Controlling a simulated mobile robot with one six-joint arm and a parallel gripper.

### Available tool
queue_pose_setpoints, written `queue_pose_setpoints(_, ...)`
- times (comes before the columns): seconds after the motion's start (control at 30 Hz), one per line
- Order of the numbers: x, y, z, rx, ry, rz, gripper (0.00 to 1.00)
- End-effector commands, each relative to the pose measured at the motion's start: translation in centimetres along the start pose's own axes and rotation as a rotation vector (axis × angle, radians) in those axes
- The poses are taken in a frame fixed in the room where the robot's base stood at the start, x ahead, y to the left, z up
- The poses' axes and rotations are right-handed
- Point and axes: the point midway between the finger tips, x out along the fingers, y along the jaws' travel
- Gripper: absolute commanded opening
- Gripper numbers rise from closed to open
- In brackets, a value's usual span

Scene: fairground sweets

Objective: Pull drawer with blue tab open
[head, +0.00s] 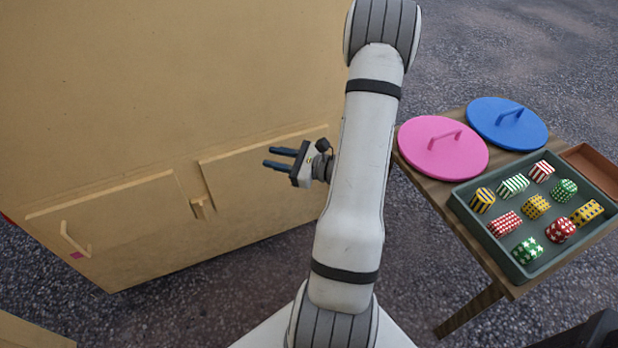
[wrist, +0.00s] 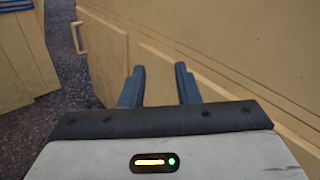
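The right drawer (head: 250,168) is partly covered by my gripper and arm. I see no blue tab or handle on it. My gripper (head: 269,157) is open and empty in front of the right drawer, fingers pointing left. In the wrist view its fingers (wrist: 160,75) are apart beside the cabinet face, with a handle (wrist: 80,37) farther off at upper left.
A table (head: 440,195) at right bears a pink lid (head: 442,147), a blue lid (head: 507,123) and a green tray (head: 520,272) of several patterned sweets. Asphalt (head: 180,300) in front of the cabinet is clear.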

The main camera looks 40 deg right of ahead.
Motion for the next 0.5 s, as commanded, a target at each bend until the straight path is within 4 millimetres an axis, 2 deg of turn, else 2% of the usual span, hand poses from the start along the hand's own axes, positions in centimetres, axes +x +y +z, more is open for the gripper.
queue_pose_setpoints(0.03, -1.6, -1.3, -5.0, 0.059, -0.003, -0.123, 0.29)
queue_pose_setpoints(0.1, -3.8, -3.1, -8.9, 0.113, -0.005, -0.274, 0.29)
queue_pose_setpoints(0.2, -6.8, -4.8, -13.3, 0.167, -0.002, -0.445, 0.29)
queue_pose_setpoints(0.33, -9.3, -5.8, -16.6, 0.203, 0.005, -0.581, 0.29)
queue_pose_setpoints(0.4, -9.9, -6.1, -17.4, 0.21, 0.007, -0.615, 0.29)
queue_pose_setpoints(0.5, -9.6, -6.7, -17.8, 0.212, 0.009, -0.63, 0.29)
